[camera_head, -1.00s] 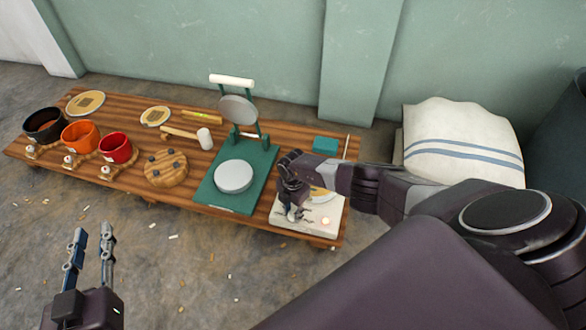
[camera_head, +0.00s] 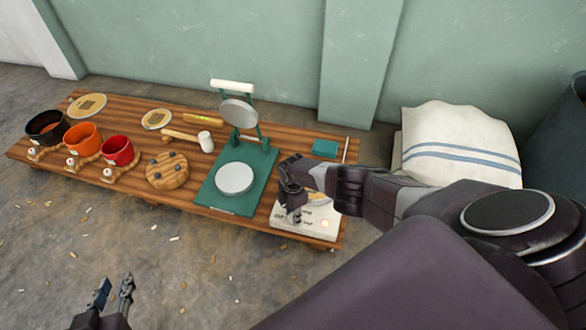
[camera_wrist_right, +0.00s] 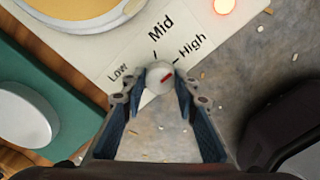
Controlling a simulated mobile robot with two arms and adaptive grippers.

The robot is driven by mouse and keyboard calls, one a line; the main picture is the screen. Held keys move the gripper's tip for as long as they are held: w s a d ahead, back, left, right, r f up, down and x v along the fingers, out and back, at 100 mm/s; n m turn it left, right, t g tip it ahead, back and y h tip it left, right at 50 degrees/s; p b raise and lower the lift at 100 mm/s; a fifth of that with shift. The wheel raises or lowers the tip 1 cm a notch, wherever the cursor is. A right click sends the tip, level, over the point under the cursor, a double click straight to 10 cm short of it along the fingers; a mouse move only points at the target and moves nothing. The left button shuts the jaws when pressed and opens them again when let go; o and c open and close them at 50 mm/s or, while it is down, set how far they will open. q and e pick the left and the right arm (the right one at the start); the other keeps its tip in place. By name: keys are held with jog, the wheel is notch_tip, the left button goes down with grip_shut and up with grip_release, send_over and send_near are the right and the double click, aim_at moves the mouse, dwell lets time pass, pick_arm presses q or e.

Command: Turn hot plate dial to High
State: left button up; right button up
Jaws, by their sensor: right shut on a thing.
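The hot plate (camera_head: 322,229) is a white slab at the right end of the low wooden table, with a round top and a glowing red light (camera_wrist_right: 225,5). Its dial (camera_wrist_right: 158,73) is a pale round knob with a red mark, beside the labels Low, Mid and High. The mark points up and right, roughly toward High. My right gripper (camera_wrist_right: 160,88) is shut on the dial, one finger on each side; it also shows over the hot plate in the head view (camera_head: 293,211). My left gripper (camera_head: 115,287) is open and empty, low at the left, away from the table.
A green press (camera_head: 262,172) with a round white plate stands just left of the hot plate. Further left are a wooden disc (camera_head: 168,171), a mallet (camera_head: 206,142) and several coloured pots. A white sack (camera_head: 460,135) lies at the right.

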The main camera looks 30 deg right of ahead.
jog(key=o, duration=1.1)
jog(key=shift+o, duration=0.2)
jog(key=shift+w+r, duration=0.15)
jog(key=shift+r, duration=0.55)
notch_tip(320, 180, up, 11)
jog(key=shift+f, duration=0.2)
